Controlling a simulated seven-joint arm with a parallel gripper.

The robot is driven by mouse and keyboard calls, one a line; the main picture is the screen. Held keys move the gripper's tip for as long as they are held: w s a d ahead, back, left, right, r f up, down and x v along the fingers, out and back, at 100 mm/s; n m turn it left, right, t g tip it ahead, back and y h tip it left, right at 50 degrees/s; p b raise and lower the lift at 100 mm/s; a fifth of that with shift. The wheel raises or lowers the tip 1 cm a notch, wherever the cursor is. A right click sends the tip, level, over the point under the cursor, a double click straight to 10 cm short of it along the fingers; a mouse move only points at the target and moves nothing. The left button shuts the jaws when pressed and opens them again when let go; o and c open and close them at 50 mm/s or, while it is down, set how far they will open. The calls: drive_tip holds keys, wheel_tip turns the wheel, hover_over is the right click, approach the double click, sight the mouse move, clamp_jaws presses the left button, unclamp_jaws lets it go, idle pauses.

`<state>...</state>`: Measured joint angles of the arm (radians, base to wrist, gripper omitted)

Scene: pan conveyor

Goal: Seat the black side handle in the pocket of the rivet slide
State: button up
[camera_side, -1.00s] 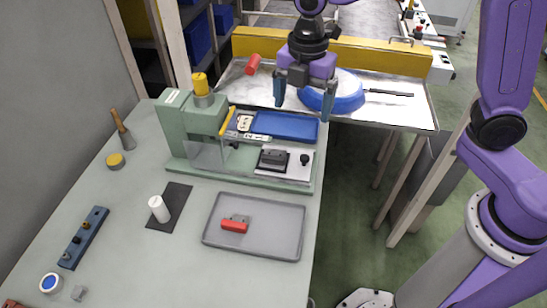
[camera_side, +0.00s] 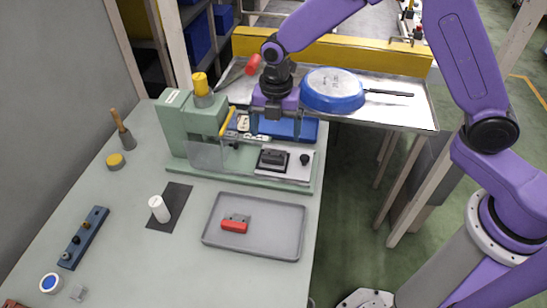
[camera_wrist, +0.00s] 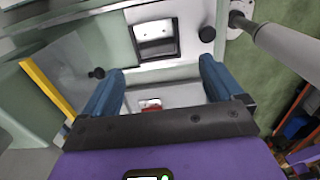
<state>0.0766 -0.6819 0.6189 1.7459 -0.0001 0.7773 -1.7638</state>
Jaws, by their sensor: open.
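The rivet slide (camera_side: 297,174) is a pale plate on the front of the green riveting machine (camera_side: 182,128). A dark block-like form (camera_side: 273,159) stands on it. In the wrist view it shows as a dark square pocket frame (camera_wrist: 136,33) with a light plate and a black bar (camera_wrist: 155,46) inside. The bar looks like the black side handle lying in the pocket; I cannot tell whether it is fully down. My gripper (camera_side: 275,128) is open and empty, above and behind the slide. Its blue fingers (camera_wrist: 162,70) are spread in the wrist view, apart from the pocket.
A grey tray (camera_side: 270,244) in front holds a red handle (camera_side: 234,226). A black knob (camera_side: 304,159) stands on the slide's right. The blue pan (camera_side: 332,90) rests on the conveyor (camera_side: 415,112). A yellow-capped post (camera_side: 201,84) rises at left.

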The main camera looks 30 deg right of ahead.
sight(273, 155)
drive_tip(key=shift+w+a+f, duration=0.1)
drive_tip(key=shift+w+f, duration=0.05)
drive_tip(key=shift+f, duration=1.85)
drive_tip(key=shift+w+a+f, duration=0.1)
drive_tip(key=shift+f, duration=1.85)
drive_tip(key=c, duration=1.3)
drive_tip(key=shift+o, duration=0.2)
drive_tip(key=shift+r, duration=0.15)
